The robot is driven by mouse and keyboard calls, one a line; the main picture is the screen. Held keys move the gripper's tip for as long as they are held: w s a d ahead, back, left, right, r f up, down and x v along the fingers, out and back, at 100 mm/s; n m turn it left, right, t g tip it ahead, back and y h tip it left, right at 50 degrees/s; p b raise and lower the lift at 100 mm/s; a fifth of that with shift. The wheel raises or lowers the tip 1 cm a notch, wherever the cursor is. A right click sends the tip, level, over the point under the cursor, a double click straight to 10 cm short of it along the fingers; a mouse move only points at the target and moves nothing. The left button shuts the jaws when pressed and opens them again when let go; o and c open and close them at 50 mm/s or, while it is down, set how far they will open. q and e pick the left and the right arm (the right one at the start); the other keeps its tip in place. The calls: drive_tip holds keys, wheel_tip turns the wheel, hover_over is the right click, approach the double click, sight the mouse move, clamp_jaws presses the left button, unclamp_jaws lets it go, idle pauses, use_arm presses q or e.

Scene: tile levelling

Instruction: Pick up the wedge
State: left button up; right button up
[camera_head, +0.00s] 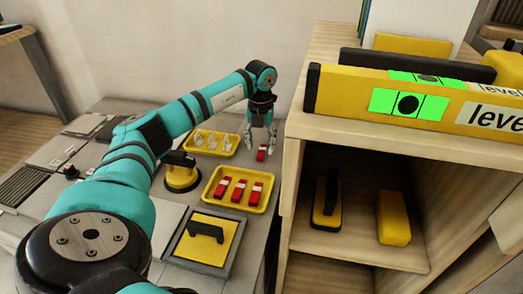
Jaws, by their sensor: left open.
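My left arm reaches in from the left, and its gripper (261,143) points down with its fingers apart. A single red wedge (262,153) with a pale mark lies on the grey table just below the fingertips. I cannot tell whether the fingers touch it. More red wedges (239,190) lie in a row in a yellow tray (236,206) nearer to me. My right gripper is out of view.
A yellow tray (235,153) of pale clips lies left of the gripper. A yellow suction cup (182,173) and a yellow float on a grey tile (208,262) are nearer. A wooden shelf unit (300,170) bearing a yellow level (340,92) stands close on the right.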

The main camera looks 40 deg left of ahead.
sight(260, 154)
use_arm(q)
wheel_tip(260, 154, down, 4)
drive_tip(key=shift+r+b, duration=0.1)
drive_tip(key=shift+b, duration=0.4)
drive_tip(key=c, duration=0.9)
drive_tip(key=shift+o, duration=0.2)
drive_tip(key=shift+r, duration=0.2)
